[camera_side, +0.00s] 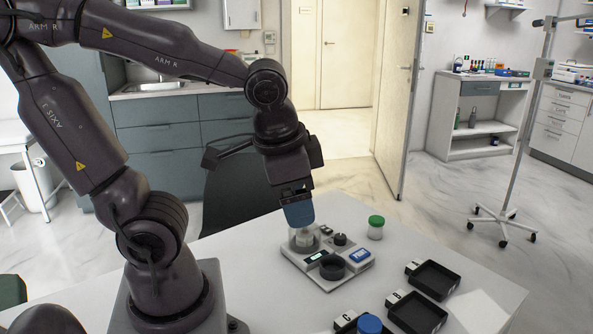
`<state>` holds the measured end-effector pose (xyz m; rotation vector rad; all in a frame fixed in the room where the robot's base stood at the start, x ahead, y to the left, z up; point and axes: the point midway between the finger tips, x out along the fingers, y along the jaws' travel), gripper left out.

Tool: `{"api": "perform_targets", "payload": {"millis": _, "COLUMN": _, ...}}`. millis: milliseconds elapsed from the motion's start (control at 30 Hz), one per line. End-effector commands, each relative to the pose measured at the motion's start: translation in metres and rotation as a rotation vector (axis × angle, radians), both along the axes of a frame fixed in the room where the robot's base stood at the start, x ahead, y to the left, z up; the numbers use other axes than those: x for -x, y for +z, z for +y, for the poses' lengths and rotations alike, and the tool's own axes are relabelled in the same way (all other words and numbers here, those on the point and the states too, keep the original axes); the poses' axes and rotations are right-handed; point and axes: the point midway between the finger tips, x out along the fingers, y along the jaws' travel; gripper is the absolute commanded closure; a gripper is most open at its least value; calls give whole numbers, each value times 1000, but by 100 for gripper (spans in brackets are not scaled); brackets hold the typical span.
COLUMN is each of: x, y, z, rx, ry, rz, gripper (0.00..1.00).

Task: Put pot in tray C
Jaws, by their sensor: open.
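My gripper (299,212) points down over the white device on the table, with blue at its fingers. It is open. Just below it a small pale, clear-walled pot (304,238) stands on the device; the fingers partly hide it, and I cannot tell whether they touch it. Black shallow trays with white label tags lie at the front right: a rear one (434,279), a middle one (417,313), and a front one (346,322) mostly cut off and covered. The tag letters are too small to read surely. The rear and middle trays look empty.
The white device (318,284) also holds a dark round dish (332,267) and a small dark knob. A green-lidded jar (375,228) stands behind it to the right. A blue-lidded jar (369,324) is at the front tray. White paper (477,312) lies at right.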

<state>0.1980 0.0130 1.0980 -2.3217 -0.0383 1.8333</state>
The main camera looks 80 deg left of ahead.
Motion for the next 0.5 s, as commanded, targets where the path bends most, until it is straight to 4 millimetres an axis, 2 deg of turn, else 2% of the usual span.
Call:
{"api": "perform_targets", "payload": {"millis": 33, "x": 0, "y": 13, "z": -2, "rx": 51, "ry": 28, "rz": -81, "gripper": 28}}
{"api": "perform_targets", "payload": {"millis": 100, "x": 1, "y": 27, "z": -7, "rx": 106, "ry": 51, "rz": -162, "gripper": 28}}
{"api": "perform_targets", "payload": {"millis": 200, "x": 1, "y": 39, "z": -11, "rx": 154, "ry": 68, "rz": -234, "gripper": 28}}
{"api": "perform_targets", "payload": {"millis": 500, "x": 1, "y": 43, "z": -13, "rx": 173, "ry": 72, "rz": -259, "gripper": 28}}
